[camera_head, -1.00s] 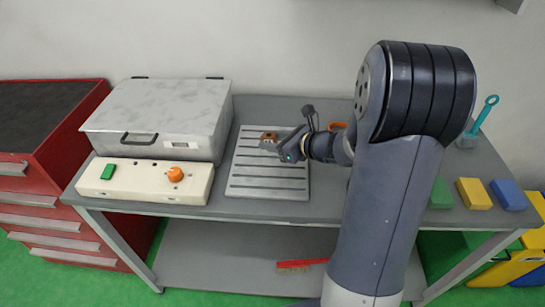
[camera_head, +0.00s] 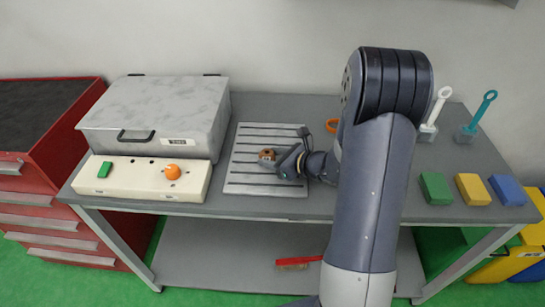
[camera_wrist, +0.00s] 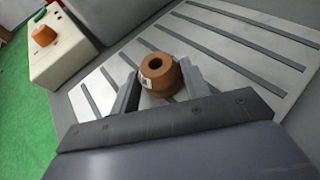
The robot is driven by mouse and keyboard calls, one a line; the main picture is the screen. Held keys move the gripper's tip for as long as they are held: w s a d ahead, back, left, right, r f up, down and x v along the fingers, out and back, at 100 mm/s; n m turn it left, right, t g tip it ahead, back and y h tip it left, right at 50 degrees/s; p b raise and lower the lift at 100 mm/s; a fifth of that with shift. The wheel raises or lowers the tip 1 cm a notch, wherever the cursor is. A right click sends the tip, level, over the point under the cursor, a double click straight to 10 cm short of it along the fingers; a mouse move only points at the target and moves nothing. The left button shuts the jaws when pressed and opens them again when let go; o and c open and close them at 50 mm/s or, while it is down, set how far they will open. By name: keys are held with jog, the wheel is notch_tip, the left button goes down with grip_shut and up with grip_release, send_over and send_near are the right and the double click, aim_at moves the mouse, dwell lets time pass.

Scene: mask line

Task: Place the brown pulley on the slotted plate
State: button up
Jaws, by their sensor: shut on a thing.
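The brown pulley (camera_head: 267,155) is a short brown cylinder with a hole in its top and a small white label on its side. In the wrist view the pulley (camera_wrist: 158,75) sits upright between the two fingers of my gripper (camera_wrist: 156,88), which is shut on it. The slotted plate (camera_head: 270,132) is a light grey plate with dark parallel slots, lying on the bench. The pulley is over the middle of the slotted plate (camera_wrist: 225,45). I cannot tell whether its underside touches the plate.
A cream control box (camera_head: 140,180) with a green switch and an orange knob stands left of the plate. A grey lidded box (camera_head: 155,115) is behind it. Green (camera_head: 436,188), yellow (camera_head: 473,190) and blue (camera_head: 508,191) blocks lie at the right.

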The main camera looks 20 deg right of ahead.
jog(key=o, duration=1)
jog(key=shift+f, duration=0.1)
jog(key=shift+r, duration=0.2)
jog(key=v, duration=1.2)
